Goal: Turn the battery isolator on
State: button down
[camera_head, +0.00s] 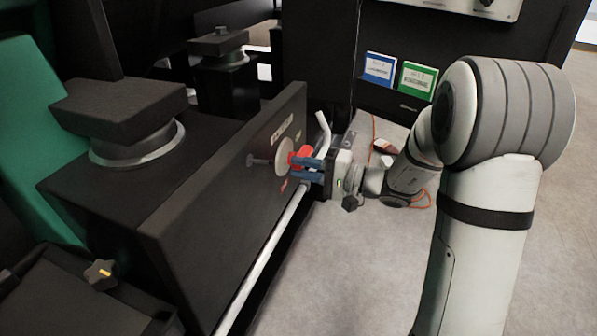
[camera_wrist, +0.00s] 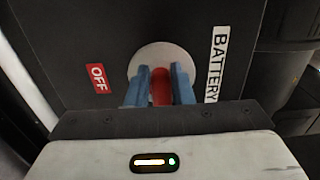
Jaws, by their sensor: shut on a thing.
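The battery isolator has a red handle (camera_head: 301,156) on a pale round plate (camera_head: 284,157) on the side of a black panel. The handle also shows in the wrist view (camera_wrist: 161,88), in front of its round plate (camera_wrist: 148,56). My gripper (camera_head: 311,170) has blue fingers, one on each side of the red handle, and is shut on it; the fingers also show in the wrist view (camera_wrist: 160,86). A red OFF label (camera_wrist: 97,78) is left of the plate and a white BATTERY label (camera_wrist: 215,64) is right of it. The fingers hide part of the handle and plate.
A pale pipe (camera_head: 262,260) runs along the panel's lower edge. Black mounts (camera_head: 120,110) stand on the frame at left. Blue (camera_head: 379,69) and green (camera_head: 417,79) cards are on the black cabinet behind. Open floor (camera_head: 340,270) lies at right.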

jog(key=shift+w+d+r+t, duration=0.1)
jog(key=shift+w+d+t, duration=0.2)
jog(key=shift+w, duration=0.1)
jog(key=c, duration=1.7)
grip_release()
jog(key=o, duration=0.3)
jog(key=shift+w, duration=0.1)
jog(key=shift+o, duration=0.6)
jog(key=shift+a, duration=0.1)
jog(key=p+v, duration=0.2)
jog(key=v, duration=0.6)
